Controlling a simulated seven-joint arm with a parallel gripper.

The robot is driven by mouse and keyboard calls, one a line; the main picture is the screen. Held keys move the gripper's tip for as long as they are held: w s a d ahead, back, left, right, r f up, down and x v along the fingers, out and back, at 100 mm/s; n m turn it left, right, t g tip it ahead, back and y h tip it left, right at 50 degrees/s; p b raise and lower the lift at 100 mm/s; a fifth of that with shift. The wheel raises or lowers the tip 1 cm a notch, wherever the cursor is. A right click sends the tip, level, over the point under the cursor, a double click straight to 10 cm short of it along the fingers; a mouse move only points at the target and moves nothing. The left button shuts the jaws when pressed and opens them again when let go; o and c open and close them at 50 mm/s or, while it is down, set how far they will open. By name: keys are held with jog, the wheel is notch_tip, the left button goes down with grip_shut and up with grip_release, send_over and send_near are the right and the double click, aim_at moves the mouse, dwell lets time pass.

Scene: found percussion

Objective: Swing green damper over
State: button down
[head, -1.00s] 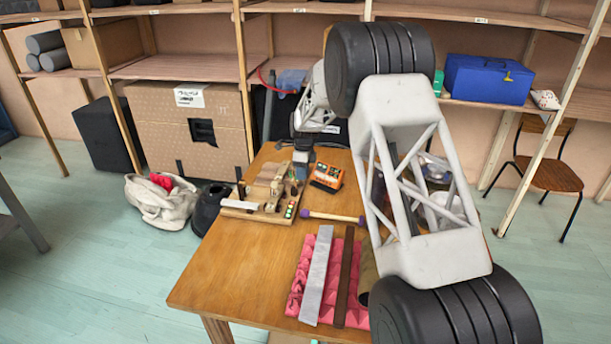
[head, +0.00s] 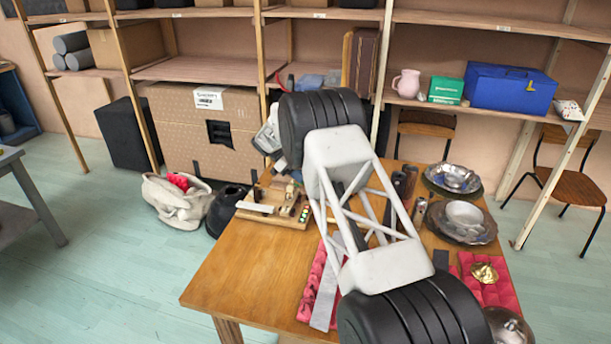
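A wooden board device (head: 268,214) with several small blocks and levers lies on the far left part of the wooden table (head: 235,275). A dark strip with small coloured dots (head: 305,214) is at its right end; one dot looks green. I cannot make out which part is the green damper at this size. My arm crosses the middle of the head view and covers the back of the device's right side. A pale part of my wrist shows beyond the arm's upper joint, above the device. My gripper is hidden behind the arm, so its fingers do not show.
A pink foam pad (head: 311,285) with a grey metal bar (head: 326,287) lies at the front, partly behind my arm. Metal bowls and plates (head: 464,221) stand on the right. A gold-coloured item (head: 484,273) lies on pink foam. The table's front left is clear.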

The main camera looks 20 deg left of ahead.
jog(key=shift+a+f+h, duration=0.35)
jog(key=shift+a+h, duration=0.15)
jog(key=shift+h, duration=0.35)
jog(key=shift+a+f+h, duration=0.35)
jog(key=shift+a+h, duration=0.1)
jog(key=shift+h, duration=0.4)
jog(key=c, duration=1.1)
grip_release()
jog(key=shift+o, duration=0.2)
jog(key=shift+d+r, duration=0.1)
